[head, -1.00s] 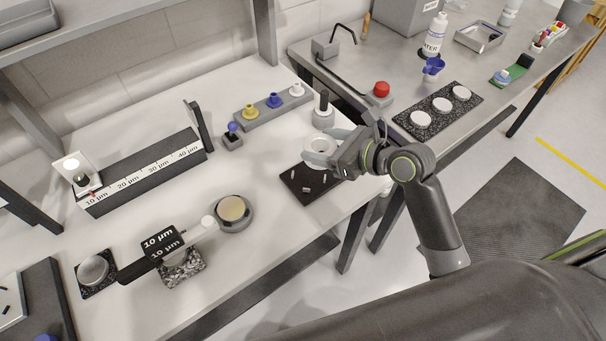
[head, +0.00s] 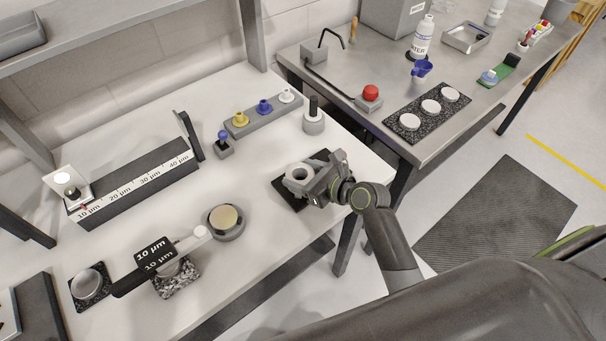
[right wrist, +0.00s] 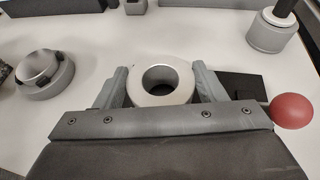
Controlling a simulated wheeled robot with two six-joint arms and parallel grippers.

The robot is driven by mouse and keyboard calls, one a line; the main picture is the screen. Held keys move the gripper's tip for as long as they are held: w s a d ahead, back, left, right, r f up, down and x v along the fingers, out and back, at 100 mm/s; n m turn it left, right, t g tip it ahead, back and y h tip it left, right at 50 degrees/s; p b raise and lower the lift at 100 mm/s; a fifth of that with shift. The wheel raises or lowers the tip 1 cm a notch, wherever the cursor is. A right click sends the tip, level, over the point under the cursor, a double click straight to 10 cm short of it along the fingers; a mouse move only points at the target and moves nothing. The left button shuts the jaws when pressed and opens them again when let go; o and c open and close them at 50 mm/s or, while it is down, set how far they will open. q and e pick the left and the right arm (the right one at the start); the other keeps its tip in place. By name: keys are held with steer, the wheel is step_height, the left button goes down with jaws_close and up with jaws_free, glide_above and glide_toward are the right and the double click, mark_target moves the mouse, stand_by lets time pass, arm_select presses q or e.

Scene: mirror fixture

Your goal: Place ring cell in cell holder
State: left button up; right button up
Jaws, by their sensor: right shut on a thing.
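The ring cell (right wrist: 160,98) is a pale grey-white ring with a large round hole. My right gripper (head: 299,176) is shut on it, with one grey finger on each side of the ring in the right wrist view (right wrist: 162,84). The ring is over a black mat (head: 284,197), which the gripper partly covers; I cannot tell whether they touch. A round grey holder (head: 229,237) with a beige disc inside stands on the white table, left of the gripper; it also shows in the right wrist view (right wrist: 46,88). I cannot tell for sure which thing is the cell holder. My left gripper is not in view.
A grey cylinder with a black handle (head: 313,124) stands behind the gripper. A rack with coloured pegs (head: 250,122) is at the back. A 10 µm block (head: 155,252) lies front left, beside the round holder. White table is clear between mat and round holder.

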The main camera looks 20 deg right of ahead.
steer(key=shift+f, duration=0.15)
steer(key=o, duration=0.7)
steer(key=shift+f, duration=0.15)
steer(key=o, duration=0.5)
steer(key=shift+c, duration=0.2)
steer(key=shift+r, duration=0.2)
steer(key=v, duration=1.2)
steer(key=shift+f, duration=0.1)
